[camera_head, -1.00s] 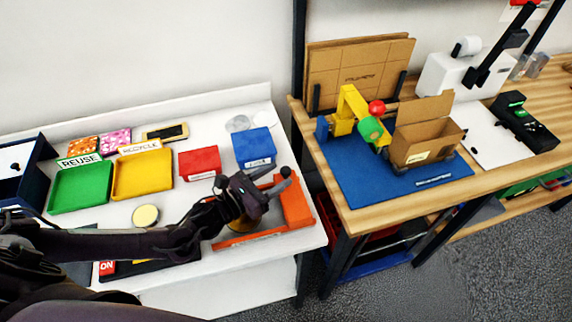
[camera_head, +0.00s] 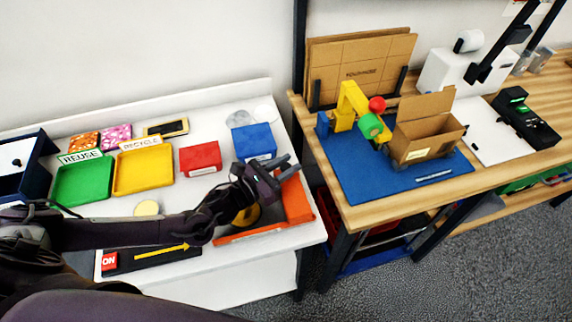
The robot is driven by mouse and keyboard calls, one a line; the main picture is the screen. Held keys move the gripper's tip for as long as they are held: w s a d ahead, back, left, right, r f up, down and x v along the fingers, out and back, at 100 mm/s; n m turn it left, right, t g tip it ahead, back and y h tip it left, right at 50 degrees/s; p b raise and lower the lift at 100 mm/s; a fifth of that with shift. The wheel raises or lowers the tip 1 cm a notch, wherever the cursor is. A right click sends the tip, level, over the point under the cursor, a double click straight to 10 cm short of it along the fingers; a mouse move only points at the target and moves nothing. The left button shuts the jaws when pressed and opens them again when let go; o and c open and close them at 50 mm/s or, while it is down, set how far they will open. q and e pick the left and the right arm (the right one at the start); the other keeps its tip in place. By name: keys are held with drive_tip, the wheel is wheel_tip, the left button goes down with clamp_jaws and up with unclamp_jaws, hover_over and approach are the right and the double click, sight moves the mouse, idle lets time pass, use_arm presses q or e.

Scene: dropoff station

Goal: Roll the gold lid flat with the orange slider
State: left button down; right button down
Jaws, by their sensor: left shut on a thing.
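The orange slider (camera_head: 296,198) is an upright block at the right end of a low orange-edged press (camera_head: 252,234) on the white table. The gold lid (camera_head: 246,215) lies in the press, left of the slider, partly hidden by my left gripper and forearm. My left gripper (camera_head: 284,169) reaches over the press to the top of the slider and is shut on it there. The slider's dark knob is hidden by the fingers. My right gripper is not in view.
A blue box (camera_head: 254,142) and a red box (camera_head: 200,158) stand behind the press. Yellow (camera_head: 143,172) and green (camera_head: 83,183) trays lie left, with another gold disc (camera_head: 147,208) in front. A wooden table (camera_head: 350,218) stands right.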

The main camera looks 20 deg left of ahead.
use_arm(q)
drive_tip(key=shift+w+d+b, duration=0.3)
drive_tip(key=shift+w+d, duration=0.05)
drive_tip(key=shift+d, duration=0.2)
drive_tip(key=c, duration=1.4)
unclamp_jaws()
drive_tip(key=shift+d, duration=0.1)
drive_tip(key=shift+o, duration=1.2)
drive_tip(key=shift+w+d, duration=0.1)
drive_tip(key=shift+w, duration=0.05)
